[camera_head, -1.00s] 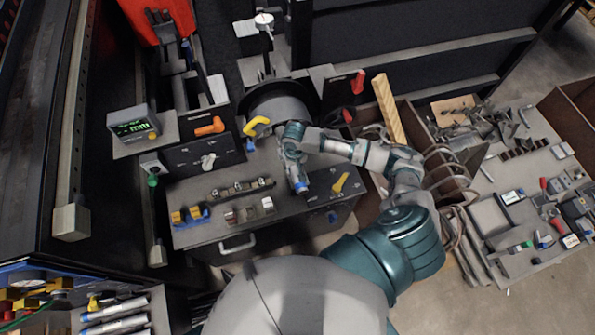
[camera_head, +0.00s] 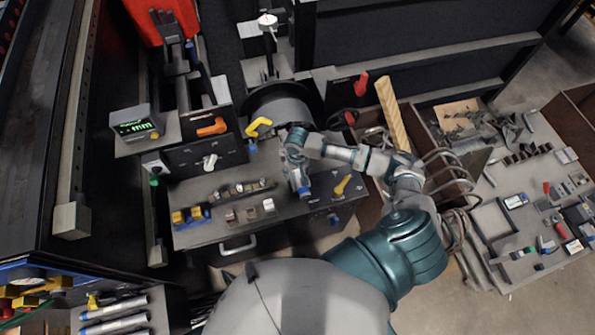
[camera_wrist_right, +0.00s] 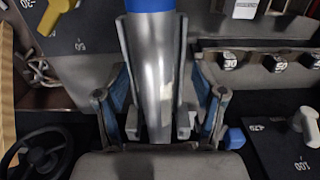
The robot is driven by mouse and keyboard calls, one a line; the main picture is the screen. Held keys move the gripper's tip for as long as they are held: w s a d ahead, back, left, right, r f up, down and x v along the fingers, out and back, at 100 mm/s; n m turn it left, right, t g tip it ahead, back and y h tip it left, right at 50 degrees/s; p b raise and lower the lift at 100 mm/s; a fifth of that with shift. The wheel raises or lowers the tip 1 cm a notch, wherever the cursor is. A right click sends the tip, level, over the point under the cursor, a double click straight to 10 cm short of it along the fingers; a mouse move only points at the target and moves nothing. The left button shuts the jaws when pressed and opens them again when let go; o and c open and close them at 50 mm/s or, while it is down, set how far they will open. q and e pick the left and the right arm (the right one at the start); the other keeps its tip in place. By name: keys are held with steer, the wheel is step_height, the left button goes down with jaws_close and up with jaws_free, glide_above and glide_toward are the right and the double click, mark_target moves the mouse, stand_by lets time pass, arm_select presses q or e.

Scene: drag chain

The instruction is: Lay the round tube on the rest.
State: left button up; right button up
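The round tube (camera_wrist_right: 155,75) is a smooth silver cylinder with a blue end, seen in the wrist view between the two fingers of my right gripper (camera_wrist_right: 153,110). The fingers lie close along both sides of it. In the head view the gripper (camera_head: 296,170) points down over the grey bench top, and the tube's blue end (camera_head: 304,193) shows below it. I cannot tell whether the tube touches the bench. A dark rail with small metal blocks (camera_head: 242,188) lies to the left; I cannot tell for sure whether it is the rest. My left gripper is not in view.
Yellow-and-blue blocks (camera_head: 190,216) and a white-topped block (camera_head: 268,205) stand on the bench's left and front. A yellow lever (camera_head: 342,185) is to the right. An orange lever (camera_head: 212,127) and a yellow curved handle (camera_head: 259,126) stand behind. The bench front has a handle (camera_head: 238,244).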

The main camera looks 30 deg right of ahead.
steer(key=shift+d+r, duration=0.2)
steer(key=shift+r, duration=0.1)
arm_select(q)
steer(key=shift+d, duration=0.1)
arm_select(e)
step_height(320, 180, up, 11)
steer(key=shift+w+a+r, duration=0.15)
steer(key=shift+a+r, duration=0.05)
steer(key=shift+a, duration=0.15)
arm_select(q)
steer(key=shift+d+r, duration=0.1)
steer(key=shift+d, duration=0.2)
arm_select(e)
steer(key=shift+d+f, duration=0.1)
steer(key=shift+d, duration=0.3)
